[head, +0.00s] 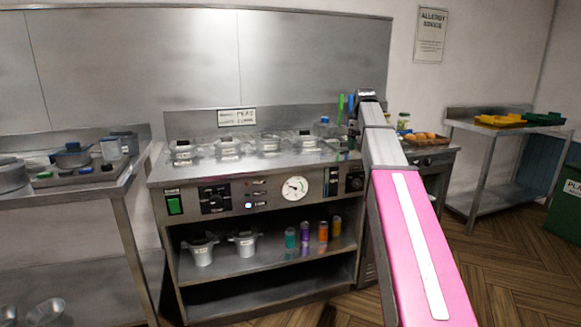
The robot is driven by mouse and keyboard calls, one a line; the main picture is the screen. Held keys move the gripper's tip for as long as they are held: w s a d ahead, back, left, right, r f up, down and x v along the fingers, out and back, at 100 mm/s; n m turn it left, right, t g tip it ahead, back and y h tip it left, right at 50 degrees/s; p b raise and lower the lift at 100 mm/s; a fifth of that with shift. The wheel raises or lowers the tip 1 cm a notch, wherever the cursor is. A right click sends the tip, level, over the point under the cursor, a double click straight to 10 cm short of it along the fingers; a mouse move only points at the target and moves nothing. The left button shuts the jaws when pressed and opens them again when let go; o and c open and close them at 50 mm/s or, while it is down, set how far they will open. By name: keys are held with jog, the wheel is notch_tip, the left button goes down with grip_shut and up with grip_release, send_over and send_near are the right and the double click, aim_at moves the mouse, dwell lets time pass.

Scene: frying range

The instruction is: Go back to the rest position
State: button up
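My arm, with a pink link and a grey link beyond it, reaches from the lower right up over the right part of the steel range (248,179). It ends in a dark joint above the worktop. I cannot make out any gripper fingers; they are hidden behind the arm or out of sight. No object shows in my grasp.
The range carries several lidded pans, a dial (295,188) and a green switch (174,205). Pots (201,250) and coloured cans stand on its shelf. A side table (70,192) is left; a table with yellow trays (499,120) is right.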

jog(key=s+a+f+n, duration=0.25)
jog(key=f+n, duration=0.25)
jog(key=f, duration=0.4)
jog(key=s+a+f+n, duration=0.1)
jog(key=s+f+n, duration=0.3)
jog(key=f, duration=0.4)
jog(key=s+a+f+n, duration=0.1)
jog(key=s+f+n, duration=0.35)
jog(key=f, duration=0.45)
jog(key=s+a+f+n, duration=0.2)
jog(key=s+f+n, duration=0.6)
jog(key=f, duration=0.1)
jog(key=s+a+f+n, duration=0.1)
jog(key=s+f+n, duration=0.8)
jog(key=shift+a, duration=0.4)
jog(key=shift+s, duration=0.1)
